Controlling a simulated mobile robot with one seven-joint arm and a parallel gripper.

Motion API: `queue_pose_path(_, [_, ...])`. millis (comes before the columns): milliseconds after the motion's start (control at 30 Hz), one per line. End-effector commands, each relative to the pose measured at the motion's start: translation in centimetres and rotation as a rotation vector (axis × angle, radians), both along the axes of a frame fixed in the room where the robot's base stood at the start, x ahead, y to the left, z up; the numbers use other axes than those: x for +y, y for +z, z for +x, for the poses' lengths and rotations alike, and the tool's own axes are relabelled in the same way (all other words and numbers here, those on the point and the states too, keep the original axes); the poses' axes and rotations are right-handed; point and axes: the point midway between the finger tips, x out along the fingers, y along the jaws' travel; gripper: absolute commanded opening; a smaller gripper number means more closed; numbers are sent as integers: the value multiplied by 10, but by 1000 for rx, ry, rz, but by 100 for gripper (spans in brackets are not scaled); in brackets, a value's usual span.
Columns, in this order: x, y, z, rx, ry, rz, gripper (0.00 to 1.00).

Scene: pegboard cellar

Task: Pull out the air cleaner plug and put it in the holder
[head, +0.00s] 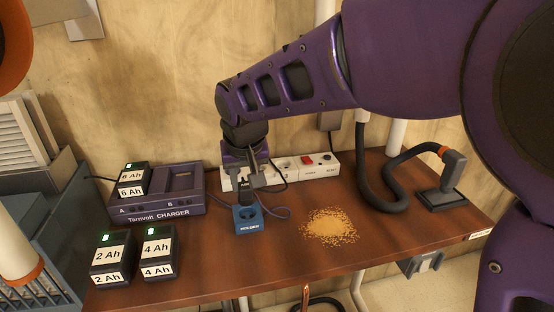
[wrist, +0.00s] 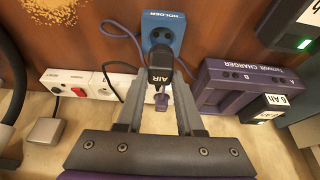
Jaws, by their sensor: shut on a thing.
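The black air cleaner plug (wrist: 160,66), labelled AIR, is between the two fingers of my gripper (wrist: 160,88) in the wrist view. In the head view my gripper (head: 250,182) points down and is shut on the plug (head: 245,190), out in front of the power strip (head: 318,168). The blue holder (head: 248,222) stands on the bench just in front of and below the plug. In the wrist view the holder (wrist: 170,28) shows dark holes on its face, partly covered by the plug. I cannot tell whether plug and holder touch.
A purple charger (head: 160,200) with a battery stands left, with two batteries (head: 158,250) in front. A purple cord (head: 282,213) lies beside the holder. A purple piece (wrist: 161,102) shows below the plug. Sawdust (head: 330,227) and a vacuum nozzle (head: 440,195) lie right.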

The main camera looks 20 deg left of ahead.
Motion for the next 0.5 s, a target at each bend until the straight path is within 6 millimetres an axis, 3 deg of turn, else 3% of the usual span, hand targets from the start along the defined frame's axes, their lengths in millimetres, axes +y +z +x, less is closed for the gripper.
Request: queue_pose_path(500, [0, -6, 0, 0, 0, 0, 0])
